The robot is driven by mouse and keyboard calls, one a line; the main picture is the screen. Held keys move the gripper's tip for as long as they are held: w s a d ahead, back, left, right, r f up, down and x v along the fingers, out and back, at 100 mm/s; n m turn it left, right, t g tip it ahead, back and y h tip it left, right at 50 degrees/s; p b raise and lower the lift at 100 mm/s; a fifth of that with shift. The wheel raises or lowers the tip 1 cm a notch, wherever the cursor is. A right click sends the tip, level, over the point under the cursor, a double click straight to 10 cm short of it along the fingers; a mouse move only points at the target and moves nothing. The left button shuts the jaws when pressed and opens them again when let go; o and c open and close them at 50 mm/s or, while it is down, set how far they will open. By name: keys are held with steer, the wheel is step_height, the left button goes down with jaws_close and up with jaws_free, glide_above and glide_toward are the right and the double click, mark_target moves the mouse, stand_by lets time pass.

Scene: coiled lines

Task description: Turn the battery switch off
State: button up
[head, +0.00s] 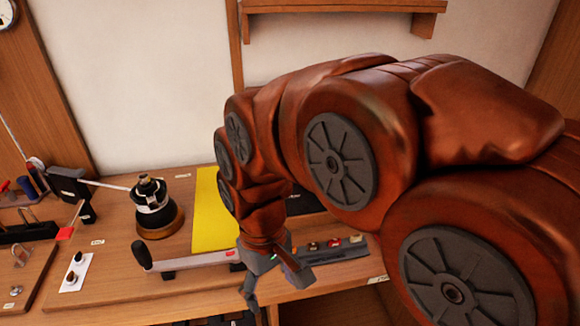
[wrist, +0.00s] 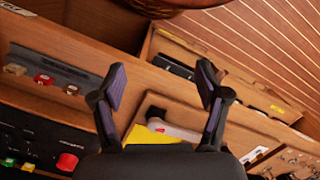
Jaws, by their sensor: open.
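No label that I can read marks the battery switch. A round red knob (wrist: 67,161), possibly the switch, sits on a black panel (wrist: 35,132) at the lower left of the wrist view. In the head view, a dark panel (head: 306,201) shows partly behind my arm; its knob is hidden there. My gripper (head: 275,284) is open and empty, hanging low near the bench's front edge in the head view. In the wrist view its two fingers (wrist: 160,86) are spread wide with nothing between them, and the red knob lies to their left, apart from them.
A grey strip with coloured buttons (head: 334,248) lies right of my gripper. A long-handled lever (head: 190,261) lies to its left, near a yellow sheet (head: 213,212). A black winch-like drum (head: 154,210) stands farther left. A shelf (head: 345,20) hangs on the wall.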

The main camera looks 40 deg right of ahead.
steer(key=w+d+r+n+p, duration=0.1)
steer(key=w+d+r, duration=0.1)
steer(key=w+d, duration=0.5)
steer(key=w+d+r+n+p, duration=0.1)
steer(key=w+d+r, duration=0.15)
steer(key=w, duration=0.85)
steer(key=w+d, duration=0.4)
steer(key=d, duration=0.1)
steer(key=w+d+f+n+t+p, duration=0.1)
steer(key=w+d, duration=0.4)
steer(key=d, duration=0.1)
steer(key=w+d+f+n+p, duration=0.1)
steer(key=w+d, duration=0.3)
steer(key=d, duration=0.1)
steer(key=shift+w+d, duration=0.3)
steer(key=shift+d+f+p, duration=0.1)
steer(key=shift+f+p, duration=0.2)
steer(key=shift+p, duration=0.05)
steer(key=shift+a+f+p, duration=0.15)
steer(key=shift+f+p, duration=0.45)
steer(key=shift+f, duration=1.25)
steer(key=shift+a+f+p, duration=0.1)
steer(key=shift+f+p, duration=0.5)
steer(key=shift+f, duration=1.25)
steer(key=c, duration=1.2)
